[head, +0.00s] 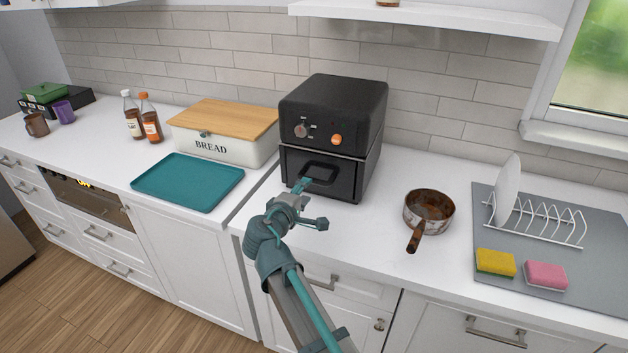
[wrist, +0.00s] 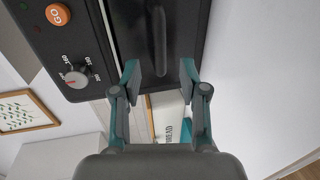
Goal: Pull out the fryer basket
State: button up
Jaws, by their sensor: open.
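The black air fryer (head: 334,110) stands on the white counter with its basket (head: 345,180) pushed in. The basket's front carries a dark loop handle (head: 322,169); in the wrist view the handle (wrist: 159,42) is an upright bar. My gripper (head: 307,183) is in front of the basket, at the handle's lower left. In the wrist view my gripper (wrist: 160,75) is open, a finger to each side of the handle's lower end. Both fingers look clear of the bar; the exact depth gap is hard to tell.
A teal tray (head: 188,182) and a bread box (head: 235,150) stand left of the fryer. A rusty saucepan (head: 428,213) stands right, its handle toward the front. Farther right are a dish rack (head: 540,225) and two sponges. Counter in front of the fryer is clear.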

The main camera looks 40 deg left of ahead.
aim_at(313, 183)
jog(key=p+x, duration=0.1)
jog(key=x, duration=0.6)
jog(key=shift+w+a, duration=0.15)
jog(key=shift+w, duration=0.2)
grip_shut()
